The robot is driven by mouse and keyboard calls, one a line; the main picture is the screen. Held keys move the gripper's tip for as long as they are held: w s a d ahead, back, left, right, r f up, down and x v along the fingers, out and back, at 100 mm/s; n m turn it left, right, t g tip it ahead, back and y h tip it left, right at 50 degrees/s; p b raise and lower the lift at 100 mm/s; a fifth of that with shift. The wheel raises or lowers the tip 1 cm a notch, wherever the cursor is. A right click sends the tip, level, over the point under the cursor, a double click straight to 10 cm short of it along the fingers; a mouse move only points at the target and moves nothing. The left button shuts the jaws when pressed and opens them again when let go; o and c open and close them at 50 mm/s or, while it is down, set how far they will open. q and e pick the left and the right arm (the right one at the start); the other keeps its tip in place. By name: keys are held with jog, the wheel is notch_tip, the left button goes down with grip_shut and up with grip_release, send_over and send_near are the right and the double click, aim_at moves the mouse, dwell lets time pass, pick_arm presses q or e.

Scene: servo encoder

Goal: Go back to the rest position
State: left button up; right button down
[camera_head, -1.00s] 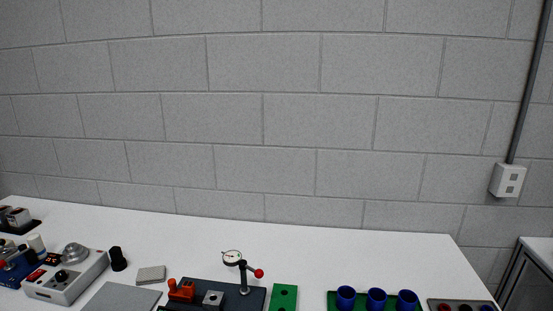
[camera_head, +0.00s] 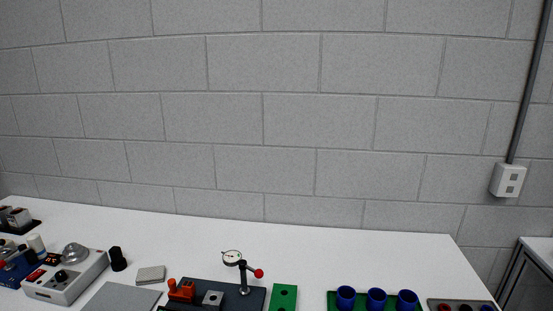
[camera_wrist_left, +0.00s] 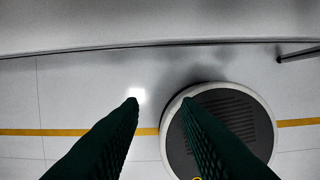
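My left gripper (camera_wrist_left: 158,101) shows only in the left wrist view. Its two dark green ribbed fingers are spread apart with nothing between them. It points down at the floor, above a round base with a dark ribbed top (camera_wrist_left: 225,130) that appears to be my own. Neither gripper nor arm is in the head view. My right gripper is not in view.
In the head view a white table (camera_head: 330,255) carries a dial gauge stand (camera_head: 243,275), a grey control box (camera_head: 65,277), a green block (camera_head: 283,297), blue cups (camera_head: 376,298) and a black knob (camera_head: 117,259). A block wall stands behind. No arm is over the visible tabletop.

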pick_arm(q)
jog(key=s+a+f+g, duration=0.1)
jog(key=s+a+f, duration=0.2)
jog(key=s+f, duration=1.4)
jog(key=shift+s+f, duration=0.2)
jog(key=shift+f, duration=0.45)
